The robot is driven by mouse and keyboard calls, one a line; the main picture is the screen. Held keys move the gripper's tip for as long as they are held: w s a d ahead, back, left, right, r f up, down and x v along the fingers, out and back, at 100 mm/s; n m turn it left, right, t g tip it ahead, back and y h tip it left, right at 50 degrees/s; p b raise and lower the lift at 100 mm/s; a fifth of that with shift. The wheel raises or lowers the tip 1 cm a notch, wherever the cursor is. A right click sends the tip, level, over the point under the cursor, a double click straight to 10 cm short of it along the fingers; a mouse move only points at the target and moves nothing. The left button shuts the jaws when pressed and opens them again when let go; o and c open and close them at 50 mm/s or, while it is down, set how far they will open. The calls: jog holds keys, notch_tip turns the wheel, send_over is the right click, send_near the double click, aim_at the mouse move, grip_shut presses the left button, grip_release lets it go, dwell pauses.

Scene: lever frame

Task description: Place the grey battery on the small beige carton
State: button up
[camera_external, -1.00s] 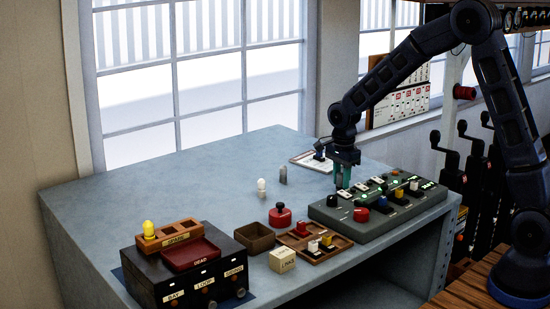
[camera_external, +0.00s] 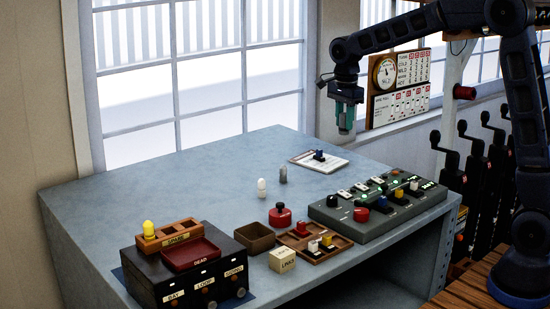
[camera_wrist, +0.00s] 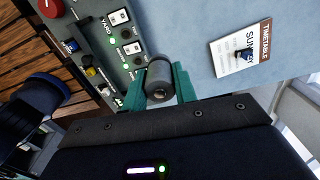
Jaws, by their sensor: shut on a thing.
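My gripper (camera_external: 346,118) is raised high above the back right of the bench, its green fingers pointing down. It is shut on the grey battery, a dark grey cylinder (camera_wrist: 160,80) seen between both fingers in the wrist view. The small beige carton (camera_external: 282,260) stands near the front edge of the bench, left of the wooden tray. Its front has a dark printed label, and its top looks bare. My gripper is far behind, right of and above the carton.
A grey control panel (camera_external: 325,212) has levers and lit lamps. A wooden tray (camera_external: 340,250) with coloured pieces, an open brown box (camera_external: 255,238), a red knob (camera_external: 280,215), a white cylinder (camera_external: 261,187) and another grey cylinder (camera_external: 283,174) stand around. A black cabinet (camera_external: 185,285) is at left.

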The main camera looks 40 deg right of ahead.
jog(key=shift+a+r, duration=0.1)
jog(key=shift+r, duration=0.15)
jog(key=shift+a, duration=0.35)
jog(key=s+a+r+n, duration=0.1)
jog(key=s+a+n, duration=0.2)
jog(key=a, duration=0.8)
jog(key=s+a+r+n, duration=0.1)
jog(key=s+a+n, duration=0.15)
jog(key=a, duration=0.75)
jog(key=n, duration=0.4)
send_over(282, 252)
notch_tip(282, 252, down, 17)
jog(key=shift+f, duration=0.15)
jog(key=shift+s+f, duration=0.1)
jog(key=o, duration=1)
